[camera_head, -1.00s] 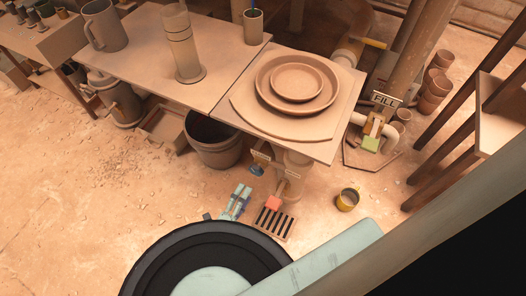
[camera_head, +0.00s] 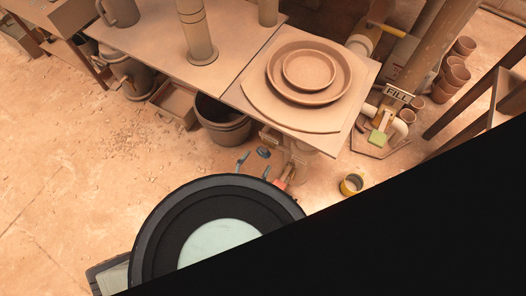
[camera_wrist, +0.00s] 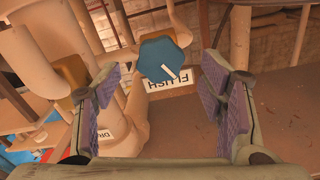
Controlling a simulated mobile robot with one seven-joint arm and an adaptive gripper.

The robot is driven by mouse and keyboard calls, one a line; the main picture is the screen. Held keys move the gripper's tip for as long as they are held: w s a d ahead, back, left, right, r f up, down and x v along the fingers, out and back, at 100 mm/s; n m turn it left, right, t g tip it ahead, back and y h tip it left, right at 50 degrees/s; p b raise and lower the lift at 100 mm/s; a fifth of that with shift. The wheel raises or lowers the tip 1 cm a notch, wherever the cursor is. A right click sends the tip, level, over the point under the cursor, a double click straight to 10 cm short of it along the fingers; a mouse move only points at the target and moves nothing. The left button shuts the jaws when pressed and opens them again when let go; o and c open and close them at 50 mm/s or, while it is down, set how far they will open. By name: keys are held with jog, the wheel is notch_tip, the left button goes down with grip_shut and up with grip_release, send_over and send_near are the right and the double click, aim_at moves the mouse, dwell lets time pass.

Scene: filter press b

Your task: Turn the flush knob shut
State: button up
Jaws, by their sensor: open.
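The flush knob (camera_wrist: 163,60) is a blue many-sided knob with a white pointer mark, above a white FLUSH label (camera_wrist: 170,83) in the wrist view. In the head view the blue knob (camera_head: 263,152) shows small under the table's front edge. My gripper (camera_wrist: 162,95) is open, with its purple-padded fingers to the left and right of the knob. The knob appears beyond and between the fingers, and I see no contact. In the head view my gripper's fingertips (camera_head: 254,165) show just below the knob; my arm hides the rest.
A table with stacked plates (camera_head: 309,70) stands above the knob. A dark bucket (camera_head: 224,122) is to the left, a yellow cup (camera_head: 351,184) on the floor to the right. A FILL sign (camera_head: 398,93) and pipes stand further right. Another label (camera_wrist: 113,133) is partly hidden.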

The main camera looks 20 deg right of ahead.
jog(key=x, duration=0.5)
jog(key=c, duration=1.2)
jog(key=shift+f, duration=0.1)
jog(key=m+b, duration=0.2)
jog(key=shift+m, duration=0.4)
jog(key=shift+m+b, duration=0.85)
jog(key=shift+m, duration=0.85)
